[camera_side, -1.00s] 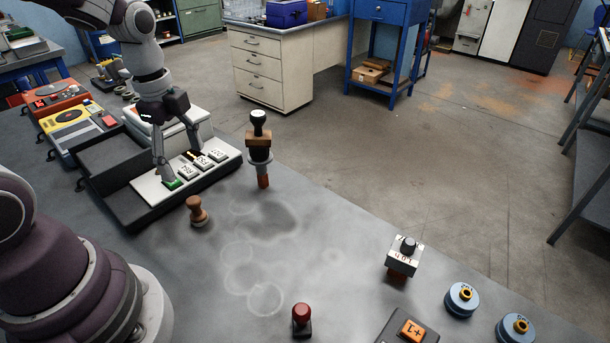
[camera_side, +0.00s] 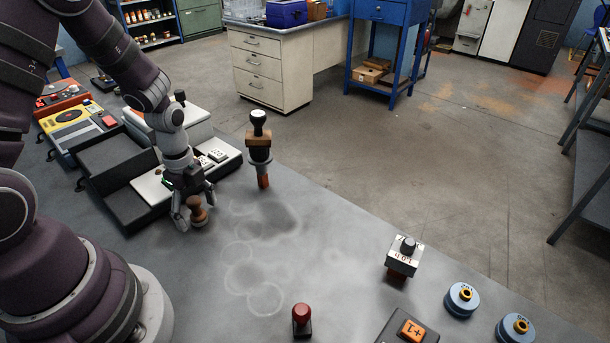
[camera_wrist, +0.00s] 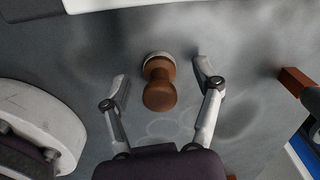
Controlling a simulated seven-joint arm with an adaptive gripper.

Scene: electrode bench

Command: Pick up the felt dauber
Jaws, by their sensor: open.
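The felt dauber, a brown wooden knob on a pale felt pad, stands on the grey bench. It is in the side view (camera_side: 198,215) at centre left and in the wrist view (camera_wrist: 160,92) near the middle. My gripper (camera_side: 195,211) is open over it, pointing down. In the wrist view my gripper's fingertips (camera_wrist: 160,70) are on either side of the dauber, with a visible gap on both sides. In the side view the fingers hide part of the dauber.
A tall black-knobbed tool (camera_side: 260,150) stands to the right of the dauber. A black tray (camera_side: 150,215) lies behind left. A red-knobbed stamp (camera_side: 302,318), a silver block (camera_side: 403,257) and blue discs (camera_side: 461,299) are farther right. The bench between is clear.

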